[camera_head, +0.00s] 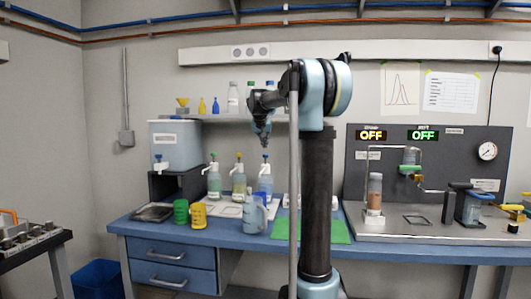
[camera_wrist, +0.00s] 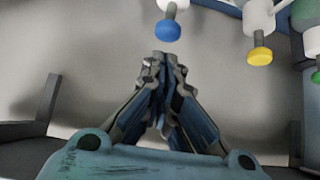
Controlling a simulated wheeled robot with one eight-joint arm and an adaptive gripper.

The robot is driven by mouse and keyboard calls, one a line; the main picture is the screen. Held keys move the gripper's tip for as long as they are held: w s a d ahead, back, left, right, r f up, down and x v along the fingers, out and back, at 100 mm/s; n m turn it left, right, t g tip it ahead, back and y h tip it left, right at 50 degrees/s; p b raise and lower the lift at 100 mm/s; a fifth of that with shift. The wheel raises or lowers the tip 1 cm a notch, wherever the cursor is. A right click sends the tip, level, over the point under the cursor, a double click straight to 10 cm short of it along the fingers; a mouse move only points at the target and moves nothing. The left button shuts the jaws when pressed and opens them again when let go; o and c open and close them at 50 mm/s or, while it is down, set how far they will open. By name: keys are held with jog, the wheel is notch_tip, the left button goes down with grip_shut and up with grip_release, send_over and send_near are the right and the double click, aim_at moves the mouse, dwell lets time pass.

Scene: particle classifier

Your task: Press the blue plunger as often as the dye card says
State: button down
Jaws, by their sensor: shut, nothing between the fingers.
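The blue plunger (camera_head: 265,157) tops the bottle of blue liquid (camera_head: 265,184), rightmost of three pump bottles on the bench. My gripper (camera_head: 264,140) points down, shut and empty, just above this plunger in the head view. In the wrist view the blue plunger (camera_wrist: 168,30) appears just beyond my shut fingertips (camera_wrist: 162,60), with a gap in the picture; contact cannot be confirmed. The yellow plunger (camera_wrist: 258,56) and green plunger (camera_wrist: 317,77) show to the right there. A printed sheet (camera_head: 451,93) hangs on the wall; its text is too small to read, and I cannot tell whether it is the dye card.
The yellow-liquid bottle (camera_head: 239,181) and green-liquid bottle (camera_head: 214,183) stand left of the blue one. A blue-grey jug (camera_head: 255,216) stands in front. Yellow (camera_head: 198,216) and green (camera_head: 181,212) cups are at left. A shelf (camera_head: 215,117) runs behind my arm.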

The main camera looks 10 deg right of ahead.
jog(key=v, duration=0.7)
jog(key=shift+r, duration=0.1)
dwell(0.5)
notch_tip(320, 180, up, 3)
jog(key=shift+a+f, duration=0.1)
dwell(0.3)
send_over(266, 156)
jog(key=f, duration=0.7)
jog(key=shift+w+a, duration=0.1)
jog(key=shift+w, duration=0.25)
notch_tip(266, 156, down, 3)
jog(key=shift+f, duration=0.55)
